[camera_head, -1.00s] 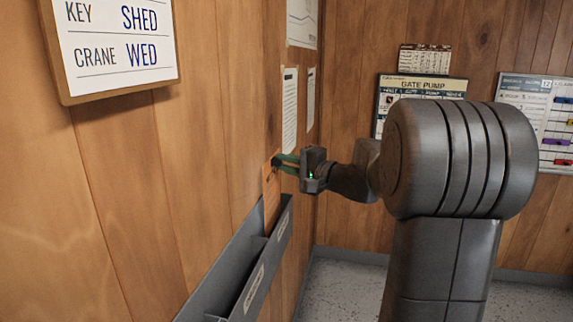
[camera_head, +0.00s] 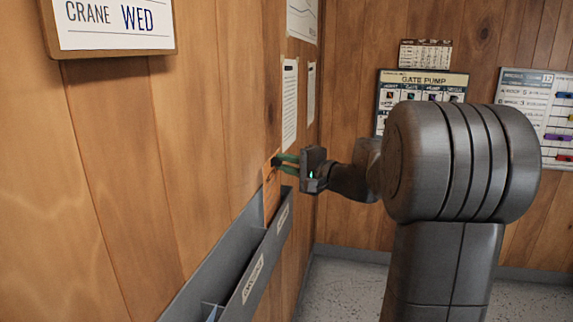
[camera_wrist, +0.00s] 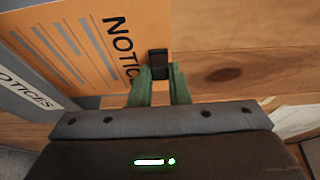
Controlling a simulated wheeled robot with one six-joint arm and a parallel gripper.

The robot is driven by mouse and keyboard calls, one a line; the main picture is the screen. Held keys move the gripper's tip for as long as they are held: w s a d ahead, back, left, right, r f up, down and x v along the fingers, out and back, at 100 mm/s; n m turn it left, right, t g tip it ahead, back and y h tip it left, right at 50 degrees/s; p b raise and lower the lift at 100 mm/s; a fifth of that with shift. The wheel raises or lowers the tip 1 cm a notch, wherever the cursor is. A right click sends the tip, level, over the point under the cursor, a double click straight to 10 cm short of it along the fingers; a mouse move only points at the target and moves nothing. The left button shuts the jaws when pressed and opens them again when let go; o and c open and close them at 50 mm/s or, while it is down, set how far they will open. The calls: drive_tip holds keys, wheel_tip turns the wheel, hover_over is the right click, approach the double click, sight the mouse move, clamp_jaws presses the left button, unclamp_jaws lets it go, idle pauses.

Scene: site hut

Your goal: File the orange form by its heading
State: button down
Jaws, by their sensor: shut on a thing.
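The orange form (camera_head: 271,190) stands upright at the far end of the grey wall rack, its lower part hidden behind the rack's front. In the wrist view the form (camera_wrist: 75,45) shows a heading beginning "NOTIC", the rest cut off by my gripper. My gripper (camera_head: 279,160) has green fingers and is shut at the form's upper edge, on a small black piece there (camera_wrist: 158,62). The rack (camera_head: 232,245) has a label on its far compartment that reads "NOTICES" in the wrist view (camera_wrist: 25,92). A nearer compartment has a label too small to read surely.
A whiteboard (camera_head: 112,28) hangs on the left wall above the rack. Papers (camera_head: 289,105) are pinned on that wall beyond the form. A gate pump board (camera_head: 425,84) and another chart (camera_head: 540,110) hang on the back wall. The floor (camera_head: 345,290) looks clear.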

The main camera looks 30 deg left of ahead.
drive_tip(key=shift+f+b, duration=1.55)
drive_tip(key=shift+b, duration=0.2)
drive_tip(key=c, duration=1.3)
unclamp_jaws()
drive_tip(key=s+d, duration=0.1)
drive_tip(key=d, duration=1.2)
drive_tip(key=shift+d, duration=0.4)
drive_tip(key=shift+a, duration=0.1)
drive_tip(key=a, duration=0.8)
drive_tip(key=w+a, duration=0.1)
drive_tip(key=a, duration=0.3)
